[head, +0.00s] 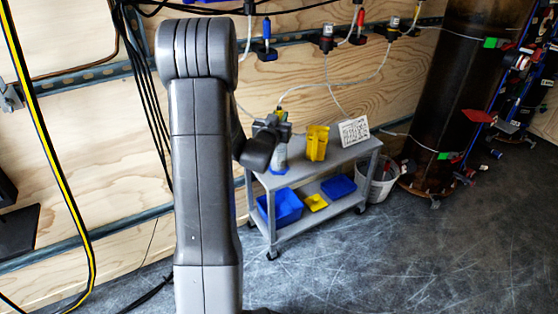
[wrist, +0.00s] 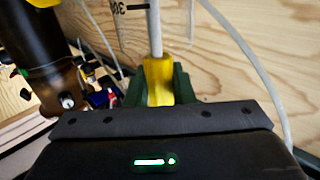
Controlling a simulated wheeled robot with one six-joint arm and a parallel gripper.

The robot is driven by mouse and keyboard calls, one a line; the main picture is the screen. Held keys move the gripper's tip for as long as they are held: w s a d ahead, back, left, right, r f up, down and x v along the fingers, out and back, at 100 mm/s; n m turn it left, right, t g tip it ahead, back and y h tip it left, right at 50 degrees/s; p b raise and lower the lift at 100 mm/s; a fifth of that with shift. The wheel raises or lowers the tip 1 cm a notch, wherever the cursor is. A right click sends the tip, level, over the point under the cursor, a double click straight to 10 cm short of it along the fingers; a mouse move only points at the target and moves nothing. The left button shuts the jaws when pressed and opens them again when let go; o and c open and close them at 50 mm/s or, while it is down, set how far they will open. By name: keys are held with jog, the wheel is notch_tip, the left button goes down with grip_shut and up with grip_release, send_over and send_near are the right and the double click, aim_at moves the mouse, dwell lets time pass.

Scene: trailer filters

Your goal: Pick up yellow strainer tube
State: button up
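The yellow strainer tube (wrist: 158,80) is in the middle of the wrist view, with a pale hose running up from its far end. The green fingers of my gripper (wrist: 160,88) stand on both sides of it and appear to touch it, so the gripper looks shut on it. In the head view my gripper (head: 279,120) is above the left end of a grey cart (head: 345,158), with a little yellow showing by the fingers. The tube's lower end is hidden behind the gripper body in the wrist view.
On the cart stand a white-and-blue bottle (head: 279,158), a yellow container (head: 317,143) and a white printed card (head: 354,131). Its lower shelf holds blue bins (head: 286,207). A bucket (head: 381,180) and a dark cylinder (head: 462,90) stand right. Pale hoses hang along the plywood wall.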

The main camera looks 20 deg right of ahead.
grip_shut()
